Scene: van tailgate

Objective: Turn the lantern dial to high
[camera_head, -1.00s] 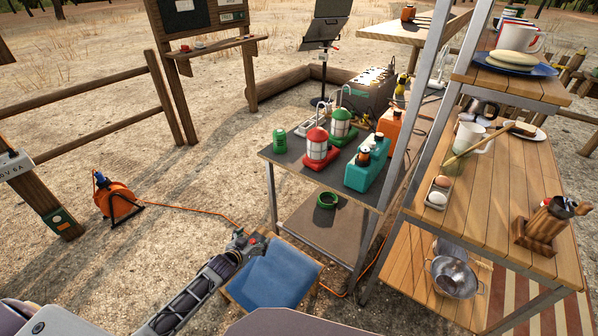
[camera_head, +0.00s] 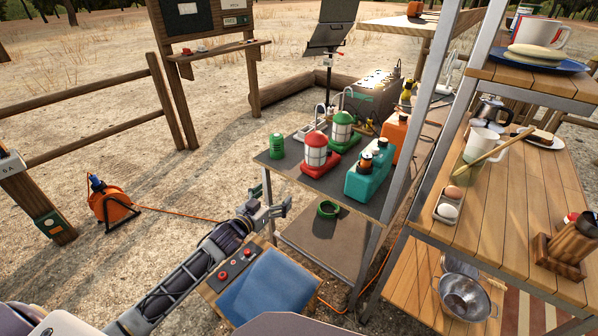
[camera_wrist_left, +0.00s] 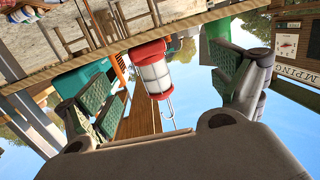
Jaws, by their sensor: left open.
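Two lanterns stand on the dark-topped table (camera_head: 263,159): a red lantern (camera_head: 316,158) with a white ribbed globe, and a green lantern (camera_head: 342,130) just behind it to the right. I cannot make out a dial on either. My left gripper (camera_head: 277,203) is open and empty in front of the table's near left corner, short of the red lantern. In the left wrist view the picture is upside down; the red lantern (camera_wrist_left: 154,75) shows beyond and between the open fingers, apart from them. My right gripper is not in view.
A teal canister (camera_head: 368,180) stands right of the red lantern and a small green canister (camera_head: 277,146) left of it. A metal shelf post (camera_head: 431,105) rises at the table's right. A blue-topped box (camera_head: 265,290) with red buttons sits below my left forearm.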

